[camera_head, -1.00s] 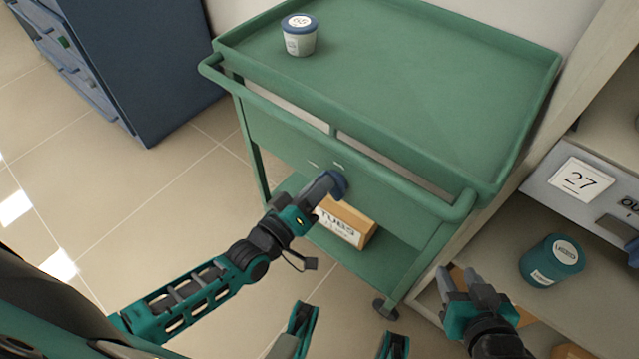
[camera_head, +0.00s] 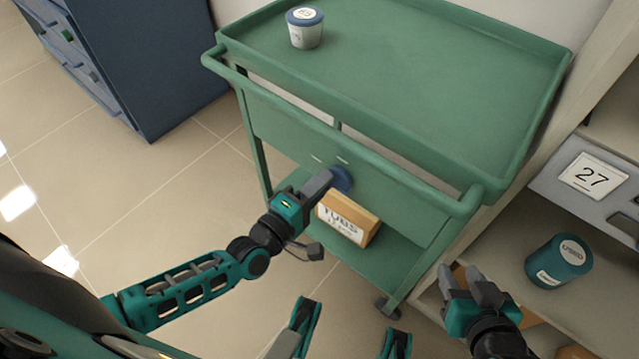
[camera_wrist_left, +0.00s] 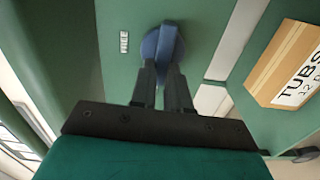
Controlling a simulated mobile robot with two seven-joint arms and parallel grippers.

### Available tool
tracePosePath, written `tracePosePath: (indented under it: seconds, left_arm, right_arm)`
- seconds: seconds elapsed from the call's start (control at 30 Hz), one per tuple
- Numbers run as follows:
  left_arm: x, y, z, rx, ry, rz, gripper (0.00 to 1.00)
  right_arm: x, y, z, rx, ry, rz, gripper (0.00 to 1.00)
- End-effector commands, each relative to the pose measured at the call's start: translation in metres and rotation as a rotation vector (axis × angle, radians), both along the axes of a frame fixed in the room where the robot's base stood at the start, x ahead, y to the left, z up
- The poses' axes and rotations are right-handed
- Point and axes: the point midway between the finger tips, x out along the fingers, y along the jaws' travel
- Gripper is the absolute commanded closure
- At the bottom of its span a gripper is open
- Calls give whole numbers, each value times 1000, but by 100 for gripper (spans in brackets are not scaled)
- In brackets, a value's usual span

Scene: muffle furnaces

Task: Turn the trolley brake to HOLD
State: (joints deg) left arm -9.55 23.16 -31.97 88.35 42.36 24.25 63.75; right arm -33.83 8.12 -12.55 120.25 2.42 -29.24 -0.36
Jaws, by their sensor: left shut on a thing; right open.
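The green trolley (camera_head: 410,70) stands ahead with a front panel below its push bar. A round blue brake knob (camera_head: 341,180) sits on that panel, partly hidden by my left gripper in the head view. My left gripper (camera_head: 328,182) is shut on the knob's raised grip. In the left wrist view the blue knob (camera_wrist_left: 162,45) shows its upright grip between the fingertips (camera_wrist_left: 163,75), with a small pale label on the panel to its left. My right gripper (camera_head: 472,278) is open and empty, near the shelf at the right.
A blue-lidded tub (camera_head: 305,28) stands on the trolley's top tray. A box marked TUBS (camera_head: 347,217) lies on the lower shelf. At right, a shelf unit holds a teal jar (camera_head: 558,262) and a 27 sign (camera_head: 593,176). A dark blue cabinet (camera_head: 150,60) stands at left.

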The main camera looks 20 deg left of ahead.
Motion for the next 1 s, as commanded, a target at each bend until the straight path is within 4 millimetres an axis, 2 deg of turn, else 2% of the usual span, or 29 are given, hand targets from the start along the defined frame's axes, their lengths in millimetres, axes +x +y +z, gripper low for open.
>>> tracePosePath:
  seconds: [0.57,0.6,0.7,0.87,1.0]
  left_arm:
    - [1,0,1,-37,10,0,100]
    - [1,0,1,-37,10,0,83]
    - [1,0,1,-35,11,0,74]
    - [1,0,0,-33,11,0,58]
    - [0,0,0,-32,11,0,58]
  right_arm:
    - [1,0,-1,-4,-1,5,57]
    - [1,0,-2,-4,-1,6,57]
    - [1,-1,-2,-6,-1,7,57]
    - [1,-1,-2,-8,0,8,57]
    - [1,-1,-2,-8,0,8,57]
